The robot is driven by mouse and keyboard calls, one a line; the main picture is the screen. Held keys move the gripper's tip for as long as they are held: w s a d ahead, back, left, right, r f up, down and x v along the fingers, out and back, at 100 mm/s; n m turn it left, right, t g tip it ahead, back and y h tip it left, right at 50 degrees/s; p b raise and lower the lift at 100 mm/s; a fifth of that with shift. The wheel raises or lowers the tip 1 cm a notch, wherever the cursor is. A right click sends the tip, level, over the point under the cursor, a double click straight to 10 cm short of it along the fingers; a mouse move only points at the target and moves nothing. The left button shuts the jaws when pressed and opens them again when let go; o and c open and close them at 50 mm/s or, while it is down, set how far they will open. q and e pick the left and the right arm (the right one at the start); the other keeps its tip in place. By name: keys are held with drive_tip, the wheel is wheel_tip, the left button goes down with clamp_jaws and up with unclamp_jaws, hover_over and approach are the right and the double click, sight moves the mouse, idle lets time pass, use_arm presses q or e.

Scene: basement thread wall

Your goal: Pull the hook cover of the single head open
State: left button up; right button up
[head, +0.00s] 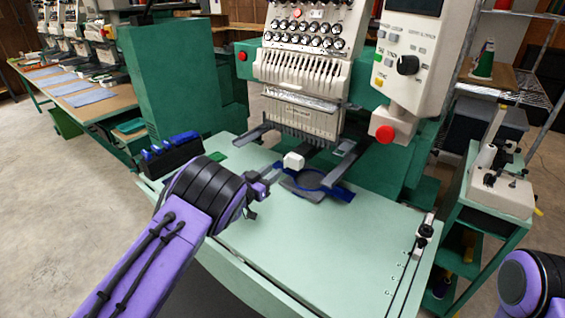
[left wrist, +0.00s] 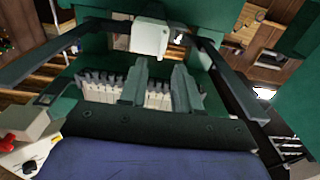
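The single head (head: 303,75) is a white and green embroidery machine at the middle of the head view. Its hook cover (head: 294,161) looks like a small white block at the front of the lower arm, under the needles. It also shows at the top of the left wrist view (left wrist: 149,36). My left gripper (head: 274,173) is just left of and in front of the cover. In the left wrist view its two grey fingers (left wrist: 160,64) stand apart with nothing between them, tips close to the cover. Contact cannot be told. My right gripper is out of view.
A blue hoop (head: 325,187) lies under the cover on the pale green table (head: 300,240). Dark hoop arms (head: 345,165) flank the cover. A black rack with blue tops (head: 168,152) stands at the table's left. The front of the table is mostly clear.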

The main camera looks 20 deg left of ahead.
sight(294, 162)
use_arm(q)
drive_tip(key=x, duration=0.5)
drive_tip(key=shift+w+d+f, duration=0.1)
drive_tip(key=shift+w+d, duration=0.05)
drive_tip(key=shift+w, duration=0.15)
drive_tip(key=shift+f, duration=0.1)
clamp_jaws()
idle(0.9)
